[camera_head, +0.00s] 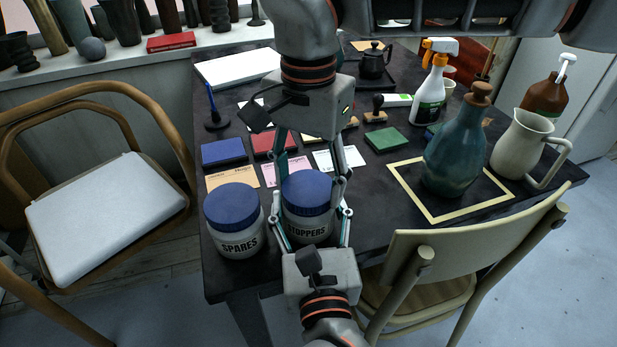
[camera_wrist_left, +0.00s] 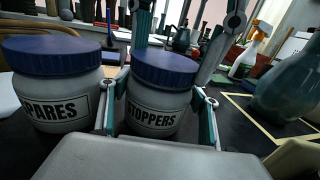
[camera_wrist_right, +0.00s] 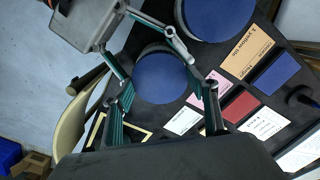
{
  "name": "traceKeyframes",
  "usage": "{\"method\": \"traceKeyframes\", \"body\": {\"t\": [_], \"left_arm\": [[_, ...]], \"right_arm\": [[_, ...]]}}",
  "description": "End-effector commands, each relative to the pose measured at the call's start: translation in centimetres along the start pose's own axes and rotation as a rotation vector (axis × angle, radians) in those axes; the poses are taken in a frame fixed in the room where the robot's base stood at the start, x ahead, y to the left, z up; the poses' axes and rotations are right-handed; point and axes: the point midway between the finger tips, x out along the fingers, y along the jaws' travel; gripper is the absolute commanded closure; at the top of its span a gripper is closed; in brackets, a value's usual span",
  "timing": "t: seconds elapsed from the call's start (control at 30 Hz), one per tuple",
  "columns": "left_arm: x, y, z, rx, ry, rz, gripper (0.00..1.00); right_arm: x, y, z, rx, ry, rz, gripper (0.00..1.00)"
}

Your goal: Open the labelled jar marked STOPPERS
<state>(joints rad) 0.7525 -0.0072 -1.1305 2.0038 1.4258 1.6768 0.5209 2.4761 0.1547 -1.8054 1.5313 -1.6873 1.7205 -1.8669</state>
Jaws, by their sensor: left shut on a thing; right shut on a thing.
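The STOPPERS jar (camera_head: 307,228), pale grey with a blue lid (camera_head: 307,190), stands upright near the table's front edge. The lid sits on it. My left gripper (camera_head: 311,217) comes from the front and is shut on the jar's body, one finger on each side, as the left wrist view (camera_wrist_left: 158,118) also shows. My right gripper (camera_head: 311,172) comes down from behind and above, its fingers closed on the lid from both sides. The right wrist view shows the lid (camera_wrist_right: 162,78) between these fingers. The similar SPARES jar (camera_head: 240,243) stands close on the left.
A teal bottle (camera_head: 455,150) stands inside a yellow-outlined square to the right, beside a cream pitcher (camera_head: 521,145). Cards, coloured pads and a spray bottle (camera_head: 432,88) lie or stand behind. A wooden chair (camera_head: 430,270) is at the front right.

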Motion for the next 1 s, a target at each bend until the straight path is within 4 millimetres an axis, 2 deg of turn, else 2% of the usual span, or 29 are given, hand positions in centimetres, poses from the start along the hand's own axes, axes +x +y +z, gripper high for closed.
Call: {"method": "traceKeyframes", "body": {"t": [1.0], "left_arm": [[0.0,0.0,0.1,0.000,-0.001,0.000,0.99]], "right_arm": [[-2.3,0.0,0.0,0.001,0.001,-0.001,0.68]]}}
